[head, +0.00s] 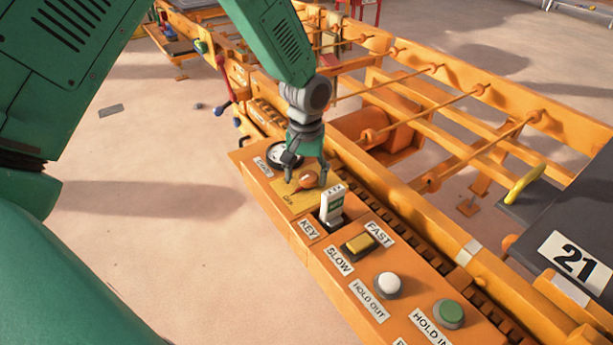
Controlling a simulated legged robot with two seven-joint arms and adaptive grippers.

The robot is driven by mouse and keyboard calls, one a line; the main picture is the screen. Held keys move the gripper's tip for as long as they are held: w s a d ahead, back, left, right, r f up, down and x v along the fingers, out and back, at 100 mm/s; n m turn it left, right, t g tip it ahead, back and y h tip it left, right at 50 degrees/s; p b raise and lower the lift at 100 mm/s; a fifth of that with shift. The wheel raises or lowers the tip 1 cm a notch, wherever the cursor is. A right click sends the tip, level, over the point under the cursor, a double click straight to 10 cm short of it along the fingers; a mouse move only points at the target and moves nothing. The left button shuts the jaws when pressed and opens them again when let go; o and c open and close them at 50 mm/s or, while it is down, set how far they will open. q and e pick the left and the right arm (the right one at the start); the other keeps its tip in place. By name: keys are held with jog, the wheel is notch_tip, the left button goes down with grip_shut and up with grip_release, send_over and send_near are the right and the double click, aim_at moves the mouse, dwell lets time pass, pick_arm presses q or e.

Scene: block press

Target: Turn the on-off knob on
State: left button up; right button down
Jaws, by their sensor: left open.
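The orange on-off knob (308,181) sits on a yellow plate (284,199) at the upper end of the orange control panel, with a small label, seemingly "OFF", beside it. My left gripper (307,174) points down over the knob and is open. One finger is on the left of the knob and the other on its right. I cannot tell whether either finger touches it. My right gripper is not in view.
A round gauge (285,155) is just behind the gripper. A white key tag (331,203) stands close to the knob. An orange roller frame (450,85) lies right; open floor left.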

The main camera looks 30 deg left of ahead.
pick_arm(q)
jog(key=shift+d+r, duration=0.1)
jog(key=shift+d, duration=0.2)
jog(key=shift+d+r, duration=0.1)
jog(key=shift+d, duration=0.1)
jog(key=shift+c, duration=1.2)
jog(key=shift+d, duration=0.15)
jog(key=c, duration=0.9)
jog(key=shift+s+a, duration=0.1)
jog(key=shift+a, duration=0.25)
jog(key=shift+d+r+m+p, duration=0.2)
jog(key=shift+m+p, duration=0.5)
jog(key=shift+p, duration=0.35)
jog(key=m+p, duration=0.4)
jog(key=p, duration=0.1)
jog(key=shift+a, duration=0.1)
jog(key=m+p, duration=0.3)
jog(key=m, duration=0.1)
jog(key=shift+f+m, duration=0.1)
jog(key=shift+m, duration=0.2)
jog(key=shift+f+m+p, duration=0.1)
jog(key=shift+m+p, duration=1.05)
jog(key=shift+m, duration=0.75)
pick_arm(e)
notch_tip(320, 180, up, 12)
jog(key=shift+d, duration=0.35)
pick_arm(q)
jog(key=shift+m, duration=0.3)
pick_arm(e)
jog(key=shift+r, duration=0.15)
